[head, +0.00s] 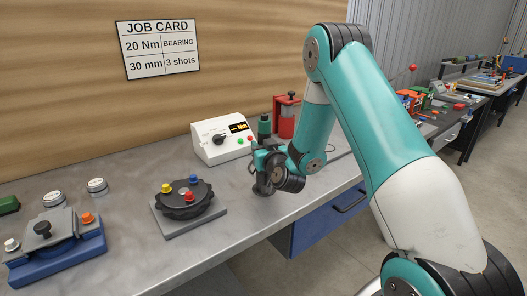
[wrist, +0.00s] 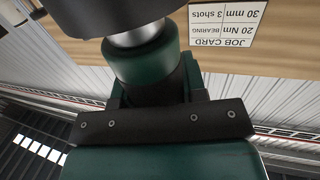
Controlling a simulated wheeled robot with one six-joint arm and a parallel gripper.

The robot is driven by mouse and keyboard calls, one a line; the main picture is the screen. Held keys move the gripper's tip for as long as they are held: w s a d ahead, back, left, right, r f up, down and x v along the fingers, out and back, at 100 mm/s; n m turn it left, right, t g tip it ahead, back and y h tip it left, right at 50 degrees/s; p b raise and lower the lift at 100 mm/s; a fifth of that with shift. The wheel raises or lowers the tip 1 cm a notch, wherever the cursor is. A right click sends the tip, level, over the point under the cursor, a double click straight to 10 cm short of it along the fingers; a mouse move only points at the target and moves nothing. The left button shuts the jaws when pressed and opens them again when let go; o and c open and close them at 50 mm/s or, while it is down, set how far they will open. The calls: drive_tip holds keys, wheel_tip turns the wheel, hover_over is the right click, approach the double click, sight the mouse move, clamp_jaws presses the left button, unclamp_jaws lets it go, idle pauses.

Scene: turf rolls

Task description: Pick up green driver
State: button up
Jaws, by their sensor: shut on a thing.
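The green driver (head: 264,125) is dark green and stands upright at the back of the bench, its upper end showing above my gripper (head: 264,163) in the head view. My gripper is shut on it; its fingertips are hard to make out. In the wrist view the driver (wrist: 140,60) fills the middle, with a green collar, a silver ring and a black part at the top edge. A dark bar with screws crosses the lower part of that picture. I cannot tell whether the driver touches the bench.
A white control box (head: 222,142) stands just left of my gripper, and a red stand (head: 286,115) just behind it to the right. A black round fixture (head: 184,198) and a blue-based fixture (head: 55,250) sit on the left bench. Bare bench lies in front.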

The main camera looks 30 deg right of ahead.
drive_tip(key=shift+r, duration=0.15)
wheel_tip(320, 180, up, 20)
drive_tip(key=p, duration=2)
